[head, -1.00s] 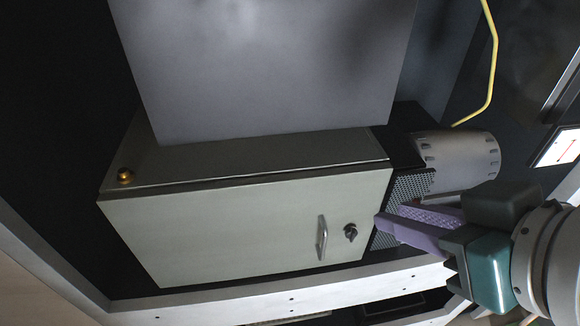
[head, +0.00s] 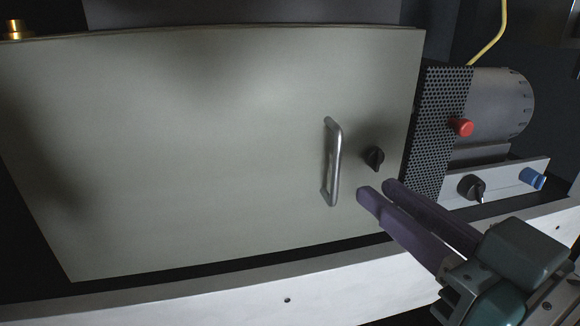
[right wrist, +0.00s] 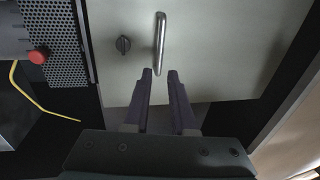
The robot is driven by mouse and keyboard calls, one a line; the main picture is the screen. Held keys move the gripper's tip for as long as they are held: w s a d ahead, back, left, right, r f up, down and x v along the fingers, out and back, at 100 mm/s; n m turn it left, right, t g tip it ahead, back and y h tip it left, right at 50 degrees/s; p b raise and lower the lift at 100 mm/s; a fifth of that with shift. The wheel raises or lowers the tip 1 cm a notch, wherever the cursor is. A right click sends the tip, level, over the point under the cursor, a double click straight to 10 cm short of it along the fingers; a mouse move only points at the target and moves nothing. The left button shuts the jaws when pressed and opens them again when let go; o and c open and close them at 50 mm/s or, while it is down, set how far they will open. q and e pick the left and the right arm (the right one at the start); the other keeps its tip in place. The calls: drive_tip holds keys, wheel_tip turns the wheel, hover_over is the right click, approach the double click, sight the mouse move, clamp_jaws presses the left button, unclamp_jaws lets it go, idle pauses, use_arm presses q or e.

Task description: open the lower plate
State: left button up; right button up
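The lower plate (head: 190,150) is a pale grey-green cabinet door, and it looks closed. It has a metal bar handle (head: 333,162) near its right side and a black knob (head: 374,158) to the right of the handle. In the right wrist view the handle (right wrist: 160,43) is just beyond the fingertips, with the knob (right wrist: 123,44) to its left. My right gripper (head: 374,190) has purple fingers, a little apart with nothing between them. It is in front of the plate, below the knob and to the right of the handle. My left gripper is not in view.
Right of the plate are a perforated black panel (head: 437,125), a red button (head: 461,127), a grey cylinder (head: 500,105), and a white strip with a black switch (head: 471,188) and a blue knob (head: 532,178). A white frame rail (head: 250,296) runs below the plate.

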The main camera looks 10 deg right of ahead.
sight(339, 160)
drive_tip(key=b+x, duration=0.1)
drive_tip(key=x, duration=0.8)
drive_tip(key=shift+w+a+r, duration=0.1)
drive_tip(key=shift+w, duration=0.05)
clamp_jaws()
idle(1.1)
